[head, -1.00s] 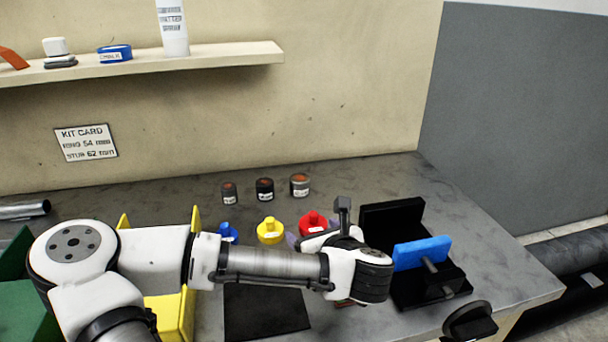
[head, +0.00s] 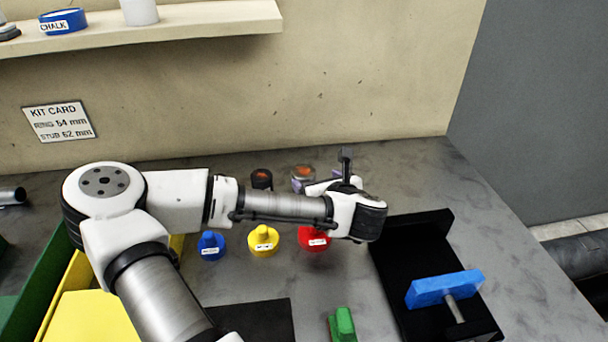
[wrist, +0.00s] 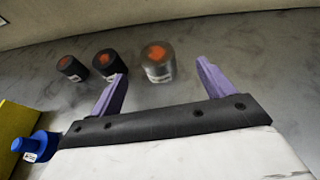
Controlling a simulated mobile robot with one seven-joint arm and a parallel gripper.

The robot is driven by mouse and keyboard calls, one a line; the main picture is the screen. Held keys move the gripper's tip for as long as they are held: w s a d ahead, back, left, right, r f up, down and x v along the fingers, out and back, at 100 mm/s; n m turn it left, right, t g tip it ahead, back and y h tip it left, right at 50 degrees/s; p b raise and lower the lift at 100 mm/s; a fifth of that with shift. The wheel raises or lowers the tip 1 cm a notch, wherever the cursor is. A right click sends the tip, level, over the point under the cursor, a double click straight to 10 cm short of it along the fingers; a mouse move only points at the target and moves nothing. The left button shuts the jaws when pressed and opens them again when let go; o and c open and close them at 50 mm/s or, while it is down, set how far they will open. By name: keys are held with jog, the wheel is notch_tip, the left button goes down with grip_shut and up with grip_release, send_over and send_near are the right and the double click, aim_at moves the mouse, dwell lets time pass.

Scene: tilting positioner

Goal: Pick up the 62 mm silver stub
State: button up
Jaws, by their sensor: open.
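The silver stub (wrist: 158,65) is a short grey metallic cylinder with an orange-marked top and a white label too small to read. In the wrist view it stands upright just beyond my open gripper (wrist: 162,70), in line with the gap between the purple fingers. In the head view the silver stub (head: 302,174) is partly hidden by my gripper (head: 317,181). A black cylinder (wrist: 109,63) and a dark grey cylinder (wrist: 72,68) stand left of it, apart from the fingers. The black one (head: 262,179) also shows in the head view; my arm hides the grey one there.
Blue (head: 211,245), yellow (head: 263,240) and red (head: 314,238) knobbed pieces stand in front of the stubs. A black fixture with a blue plate (head: 444,287) is at right. A green block (head: 342,325) lies in front. A wall (head: 380,80) stands behind.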

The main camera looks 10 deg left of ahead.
aim_at(305, 174)
jog(key=x, duration=0.3)
jog(key=shift+w+a+f, duration=0.1)
jog(key=shift+w+f, duration=0.05)
jog(key=shift+w, duration=0.1)
jog(key=shift+s+f+p+x, duration=0.1)
jog(key=shift+p+x, duration=0.35)
jog(key=shift+x, duration=0.45)
jog(key=shift+s+f+p+x, duration=0.1)
jog(key=shift+p+x, duration=0.3)
jog(key=shift+x, duration=0.55)
jog(key=shift+s+f+p+x, duration=0.15)
jog(key=shift+p+x, duration=0.3)
jog(key=shift+x, duration=0.45)
jog(key=shift+a, duration=0.2)
jog(key=shift+c, duration=0.2)
jog(key=c, duration=1.4)
jog(key=shift+w+r, duration=0.1)
jog(key=shift+c, duration=1)
jog(key=shift+r, duration=0.1)
